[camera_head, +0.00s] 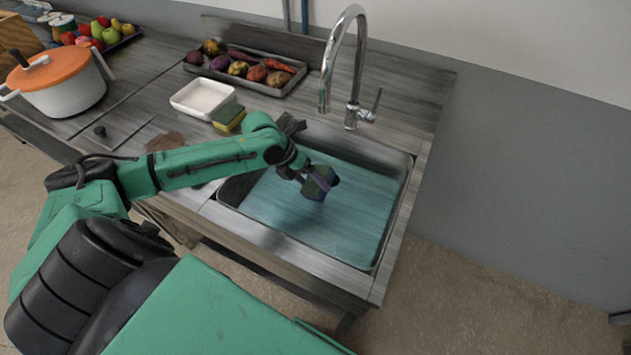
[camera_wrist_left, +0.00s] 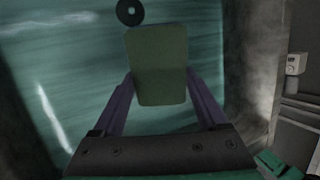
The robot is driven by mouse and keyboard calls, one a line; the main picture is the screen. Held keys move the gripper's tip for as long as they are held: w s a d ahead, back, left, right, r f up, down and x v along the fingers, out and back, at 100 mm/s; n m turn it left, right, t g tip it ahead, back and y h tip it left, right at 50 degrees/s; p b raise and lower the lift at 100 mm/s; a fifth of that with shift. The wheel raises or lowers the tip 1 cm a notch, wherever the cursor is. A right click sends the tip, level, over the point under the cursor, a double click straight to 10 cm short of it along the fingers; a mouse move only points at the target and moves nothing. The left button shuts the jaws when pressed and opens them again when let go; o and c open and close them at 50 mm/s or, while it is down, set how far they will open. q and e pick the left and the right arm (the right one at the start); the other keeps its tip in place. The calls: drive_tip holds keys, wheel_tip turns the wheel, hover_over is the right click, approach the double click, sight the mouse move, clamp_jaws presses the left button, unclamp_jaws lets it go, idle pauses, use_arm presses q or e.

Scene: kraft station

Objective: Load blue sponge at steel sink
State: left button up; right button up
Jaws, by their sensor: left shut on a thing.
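The steel sink (camera_head: 384,236) is set in the counter and its basin looks teal inside. My left gripper (camera_head: 313,182) is over the basin, shut on a small block that I take as the blue sponge (camera_head: 318,190). The block looks dark blue with a greenish part in the head view. In the left wrist view the sponge (camera_wrist_left: 157,65) shows a dull olive-green face between the two purple fingers of the left gripper (camera_wrist_left: 160,90). I cannot tell how far it is above the basin floor. My right gripper is not in view.
A tall faucet (camera_head: 347,60) stands behind the sink. Left of it are a green and yellow sponge (camera_head: 229,119), a white tub (camera_head: 203,98) and a vegetable tray (camera_head: 275,88). An orange-lidded pot (camera_head: 62,85) stands farther left. The basin's right side looks clear.

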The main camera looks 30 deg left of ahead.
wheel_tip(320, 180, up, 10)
drive_tip(key=p, duration=1)
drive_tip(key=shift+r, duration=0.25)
idle(1.6)
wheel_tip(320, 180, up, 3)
drive_tip(key=p, duration=0.3)
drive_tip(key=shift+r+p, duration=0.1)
drive_tip(key=shift+p, duration=0.2)
idle(0.3)
